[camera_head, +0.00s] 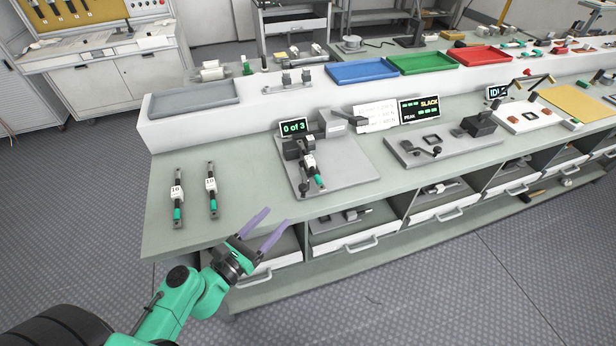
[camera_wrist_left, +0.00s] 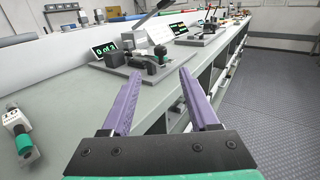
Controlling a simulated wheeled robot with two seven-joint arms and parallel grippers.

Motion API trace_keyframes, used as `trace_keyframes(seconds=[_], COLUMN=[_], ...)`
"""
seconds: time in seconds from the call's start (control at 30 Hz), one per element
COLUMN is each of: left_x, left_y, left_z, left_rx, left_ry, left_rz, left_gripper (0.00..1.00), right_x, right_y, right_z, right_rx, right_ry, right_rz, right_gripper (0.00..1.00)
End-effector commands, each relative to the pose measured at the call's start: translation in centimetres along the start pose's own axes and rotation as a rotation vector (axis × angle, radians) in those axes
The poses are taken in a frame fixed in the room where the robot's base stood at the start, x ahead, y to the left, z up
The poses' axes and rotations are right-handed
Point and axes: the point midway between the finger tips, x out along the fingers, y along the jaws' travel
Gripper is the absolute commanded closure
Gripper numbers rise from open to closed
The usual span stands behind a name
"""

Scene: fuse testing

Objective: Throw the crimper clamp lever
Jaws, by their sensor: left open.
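The crimper (camera_head: 325,135) stands on a grey base plate (camera_head: 352,165) beside a small screen (camera_head: 293,128) reading "0 of 3". A white-and-green fuse (camera_head: 312,168) lies on it. A black-knobbed lever (camera_head: 304,188) shows near the fuse; I cannot tell for certain that it is the clamp lever. The crimper also shows ahead in the left wrist view (camera_wrist_left: 155,55). My left gripper (camera_head: 278,216) has purple fingers, open and empty, apart from the crimper and near the bench's front edge. It also shows in the left wrist view (camera_wrist_left: 159,76). My right gripper is not in view.
Two more fuses, one (camera_head: 177,196) and another (camera_head: 211,188), lie on the left of the bench (camera_head: 240,165). A second grey fixture plate (camera_head: 450,150) stands to the right. Blue (camera_head: 362,72), green (camera_head: 423,63) and red (camera_head: 480,55) trays sit on the back shelf.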

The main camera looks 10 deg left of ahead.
Motion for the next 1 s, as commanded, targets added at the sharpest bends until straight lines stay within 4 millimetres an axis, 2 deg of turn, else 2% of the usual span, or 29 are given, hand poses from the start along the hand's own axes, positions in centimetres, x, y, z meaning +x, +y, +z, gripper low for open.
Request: trace_keyframes(seconds=[0.03,0.2,0.43,0.6,0.83,0.9,1.0], left_x=[1.2,5.8,11.3,12.9,12.9,12.9,12.9], left_y=[0.0,0.1,0.1,0.0,0.0,0.0,0.0], left_z=[0.6,0.7,0.3,0.0,-0.1,-0.1,-0.1], left_rx=[0.005,0.007,0.006,0.008,0.008,0.008,0.008], left_ry=[-0.003,-0.002,0.000,0.002,0.002,0.002,0.002], left_rz=[-0.003,-0.001,0.001,0.000,0.000,0.000,0.000], left_gripper=[0.39,0.39,0.39,0.39,0.39,0.66,1.00], right_x=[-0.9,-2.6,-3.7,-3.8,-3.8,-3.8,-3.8], right_y=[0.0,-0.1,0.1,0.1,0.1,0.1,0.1], right_z=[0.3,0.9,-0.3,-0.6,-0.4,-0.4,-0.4], right_rx=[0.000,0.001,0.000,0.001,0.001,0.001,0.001], right_ry=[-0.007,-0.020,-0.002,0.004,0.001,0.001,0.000], right_rz=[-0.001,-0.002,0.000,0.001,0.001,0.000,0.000], right_gripper=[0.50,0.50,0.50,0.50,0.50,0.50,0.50])
